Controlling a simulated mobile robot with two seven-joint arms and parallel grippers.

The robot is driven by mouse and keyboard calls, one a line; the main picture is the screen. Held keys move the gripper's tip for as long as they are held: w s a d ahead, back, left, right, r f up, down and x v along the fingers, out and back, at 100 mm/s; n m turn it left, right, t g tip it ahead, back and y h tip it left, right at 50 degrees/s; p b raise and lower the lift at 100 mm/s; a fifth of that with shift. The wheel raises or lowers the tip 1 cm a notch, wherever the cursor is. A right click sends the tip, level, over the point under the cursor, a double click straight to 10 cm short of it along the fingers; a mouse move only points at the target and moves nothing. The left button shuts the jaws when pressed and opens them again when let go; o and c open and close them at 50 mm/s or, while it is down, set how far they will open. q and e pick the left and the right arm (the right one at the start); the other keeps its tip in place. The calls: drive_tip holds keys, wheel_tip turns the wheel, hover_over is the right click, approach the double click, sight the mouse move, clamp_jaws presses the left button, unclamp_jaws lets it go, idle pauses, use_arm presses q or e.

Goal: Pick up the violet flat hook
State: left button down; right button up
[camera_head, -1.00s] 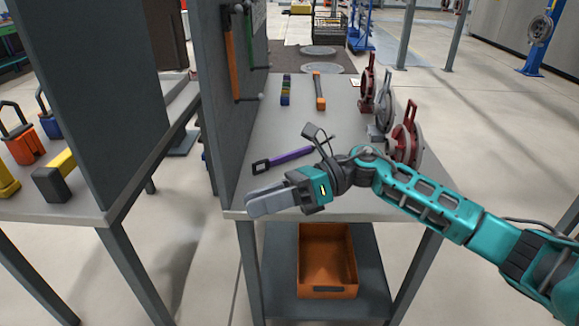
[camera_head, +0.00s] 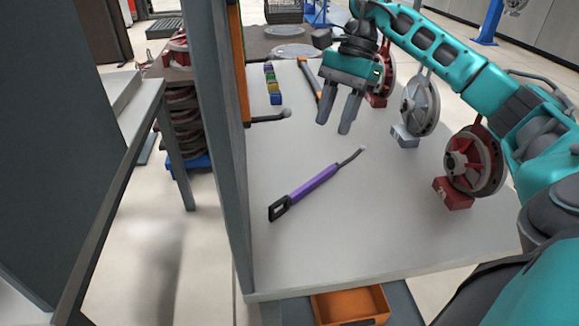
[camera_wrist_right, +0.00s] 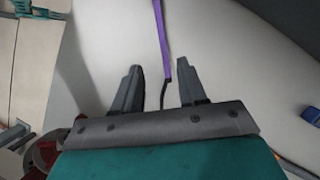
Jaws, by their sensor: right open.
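The violet flat hook (camera_head: 314,185) lies flat and slanted on the grey table. Its black loop end is at the near left and its thin grey hooked tip at the far right. My right gripper (camera_head: 334,126) is open and empty, fingers pointing down, shown beyond the hook's tip and apparently above the table. In the right wrist view, the violet hook (camera_wrist_right: 163,30) runs down from the top edge, and its thin tip shows between the open fingers of my right gripper (camera_wrist_right: 160,70). My left gripper is not in view.
The grey table (camera_head: 380,240) is clear around the hook. An upright panel (camera_head: 215,130) with a protruding peg (camera_head: 286,114) borders its left. An orange tool (camera_head: 309,78) and coloured blocks (camera_head: 272,85) lie at the back. Wheel-like discs (camera_head: 475,160) on blocks stand along the right.

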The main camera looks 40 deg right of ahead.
drive_tip(key=b, duration=0.2)
approach(312, 181)
drive_tip(key=x, duration=0.2)
drive_tip(key=shift+a+f, duration=0.15)
drive_tip(key=shift+f, duration=0.1)
drive_tip(key=shift+x, duration=3.1)
drive_tip(key=c, duration=0.5)
clamp_jaws()
